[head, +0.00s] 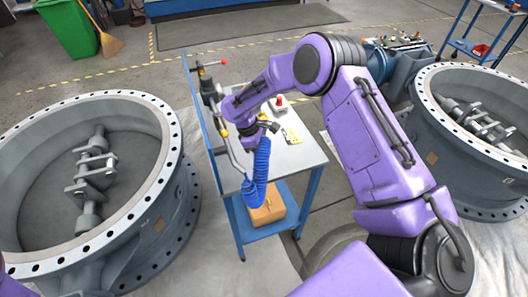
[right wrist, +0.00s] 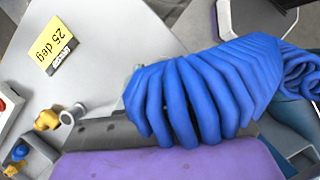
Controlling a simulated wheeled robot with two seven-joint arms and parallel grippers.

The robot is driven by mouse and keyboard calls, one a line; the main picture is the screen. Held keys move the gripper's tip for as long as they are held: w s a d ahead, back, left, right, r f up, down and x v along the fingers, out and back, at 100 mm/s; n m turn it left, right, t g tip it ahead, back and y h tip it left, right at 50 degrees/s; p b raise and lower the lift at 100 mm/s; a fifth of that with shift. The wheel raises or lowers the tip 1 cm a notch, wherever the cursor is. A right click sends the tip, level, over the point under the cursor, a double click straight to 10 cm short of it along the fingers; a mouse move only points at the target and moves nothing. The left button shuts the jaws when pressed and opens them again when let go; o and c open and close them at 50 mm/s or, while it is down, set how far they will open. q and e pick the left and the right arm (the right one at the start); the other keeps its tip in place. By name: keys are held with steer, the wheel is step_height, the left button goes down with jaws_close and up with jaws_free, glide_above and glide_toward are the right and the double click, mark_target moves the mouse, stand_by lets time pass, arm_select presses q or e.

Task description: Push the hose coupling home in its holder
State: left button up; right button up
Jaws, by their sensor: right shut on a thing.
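A blue coiled hose (head: 258,165) hangs at the front of the small bench, below my right gripper (head: 246,128). My right gripper is shut on the hose coupling, which is mostly hidden by the gripper and hose. The blue coils (right wrist: 190,95) fill the middle of the right wrist view and cover the fingertips. A small brass-and-grey fitting (right wrist: 60,118) shows left of the coils; I cannot tell whether it belongs to the holder. The holder cannot be made out clearly, nor how deep the coupling sits. My left gripper is out of view.
The grey bench top (head: 305,155) carries a dark upright fixture (head: 209,92) with a red-ended handle, a yellow "25 deg" tag (right wrist: 53,45) and a red button (head: 279,101). A cardboard box (head: 266,209) sits below. Large flanged valves stand left (head: 150,190) and right (head: 460,150).

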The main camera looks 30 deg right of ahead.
steer(key=shift+w, duration=0.1)
steer(key=shift+p, duration=0.3)
steer(key=shift+f, duration=0.75)
stand_by(0.9)
steer(key=shift+f, duration=0.4)
stand_by(0.8)
steer(key=o, duration=1.5)
steer(key=shift+o, duration=0.2)
